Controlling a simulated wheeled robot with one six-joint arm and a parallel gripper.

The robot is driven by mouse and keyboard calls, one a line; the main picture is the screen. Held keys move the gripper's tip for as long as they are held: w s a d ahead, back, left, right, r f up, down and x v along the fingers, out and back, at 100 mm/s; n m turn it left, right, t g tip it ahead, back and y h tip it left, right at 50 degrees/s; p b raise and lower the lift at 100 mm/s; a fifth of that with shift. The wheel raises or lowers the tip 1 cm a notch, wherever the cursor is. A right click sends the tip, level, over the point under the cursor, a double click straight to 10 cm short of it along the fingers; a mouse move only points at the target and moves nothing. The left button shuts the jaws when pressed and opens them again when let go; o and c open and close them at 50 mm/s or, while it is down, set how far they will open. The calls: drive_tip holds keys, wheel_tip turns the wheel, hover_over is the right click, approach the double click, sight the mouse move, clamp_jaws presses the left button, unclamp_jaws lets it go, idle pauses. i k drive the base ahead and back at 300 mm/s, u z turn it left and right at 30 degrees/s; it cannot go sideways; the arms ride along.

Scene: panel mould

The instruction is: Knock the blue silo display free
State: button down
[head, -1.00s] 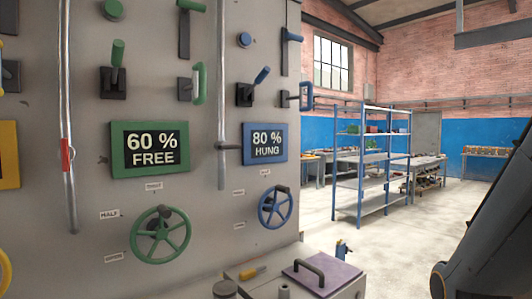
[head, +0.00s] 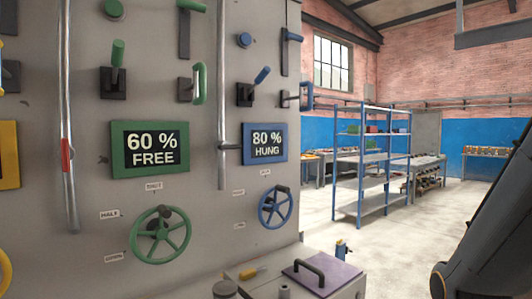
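The blue silo display (head: 265,143) is a blue-framed screen on the grey panel, reading "80 % HUNG". A blue lever (head: 256,82) with a dark base sits above it, with a blue round button (head: 244,40) higher up. A blue handle (head: 304,95) sticks out at the panel's right edge. A blue handwheel (head: 275,207) is below the display. A vertical metal rod (head: 222,90) hangs just left of it, with a short dark arm near the display's left edge. Part of my dark arm shows at the lower right; my gripper is out of view.
A green display (head: 150,148) reads "60 % FREE", above a green handwheel (head: 161,235). A bench (head: 347,288) with a purple plate (head: 322,274) and a yellow-handled tool (head: 252,272) stands below the panel. A blue shelf rack (head: 361,170) stands behind, with open floor at the right.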

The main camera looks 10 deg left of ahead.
sight(245, 39)
drive_tip(key=z, duration=0.95)
drive_tip(key=i, duration=0.75)
drive_tip(key=u, duration=2.6)
